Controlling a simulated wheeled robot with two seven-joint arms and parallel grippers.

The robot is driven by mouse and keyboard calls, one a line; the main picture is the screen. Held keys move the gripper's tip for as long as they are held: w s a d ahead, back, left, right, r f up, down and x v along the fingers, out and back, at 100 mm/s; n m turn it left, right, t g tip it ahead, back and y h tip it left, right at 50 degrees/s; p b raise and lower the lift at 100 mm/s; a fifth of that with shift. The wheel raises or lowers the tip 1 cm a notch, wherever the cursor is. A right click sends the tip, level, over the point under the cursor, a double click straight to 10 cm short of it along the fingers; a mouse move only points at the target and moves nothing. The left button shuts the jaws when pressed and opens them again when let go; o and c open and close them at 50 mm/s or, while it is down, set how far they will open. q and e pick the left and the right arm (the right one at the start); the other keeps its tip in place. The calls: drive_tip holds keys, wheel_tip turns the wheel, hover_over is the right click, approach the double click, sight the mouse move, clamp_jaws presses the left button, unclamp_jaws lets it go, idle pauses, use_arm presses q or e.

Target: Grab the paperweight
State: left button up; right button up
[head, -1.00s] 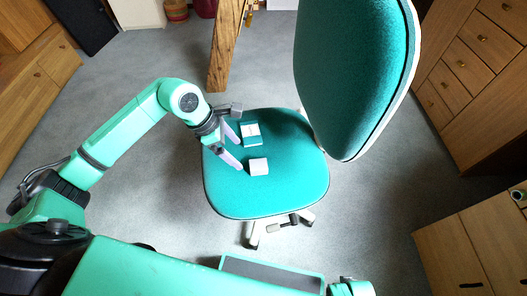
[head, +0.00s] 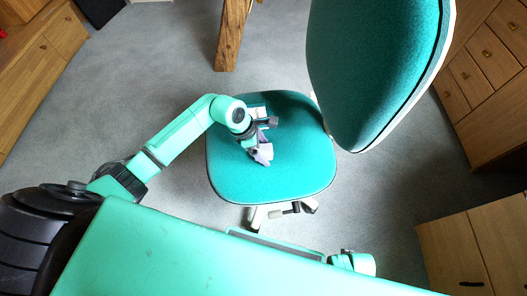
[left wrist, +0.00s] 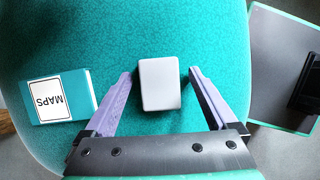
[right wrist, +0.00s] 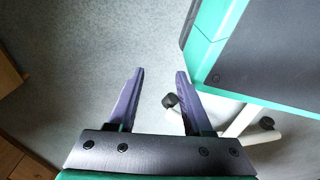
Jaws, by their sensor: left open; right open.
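The paperweight, a small pale grey-white block with rounded edges, lies on the teal chair seat (head: 290,180). In the left wrist view the paperweight (left wrist: 160,84) is between the two fingertips of my left gripper (left wrist: 160,73), with a gap on each side. In the head view my left gripper (head: 262,152) is over the seat at the block and partly hides it. My left gripper is open. My right gripper (right wrist: 160,74) is open and empty above the grey carpet.
A teal and white box marked MAPS (left wrist: 60,96) lies on the seat beside the paperweight. The chair's backrest (head: 375,70) rises at the right. A wooden post (head: 230,38) stands behind. Drawers (head: 490,60) line the right side.

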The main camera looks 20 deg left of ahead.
use_arm(q)
clamp_jaws()
drive_tip(key=shift+r, duration=0.1)
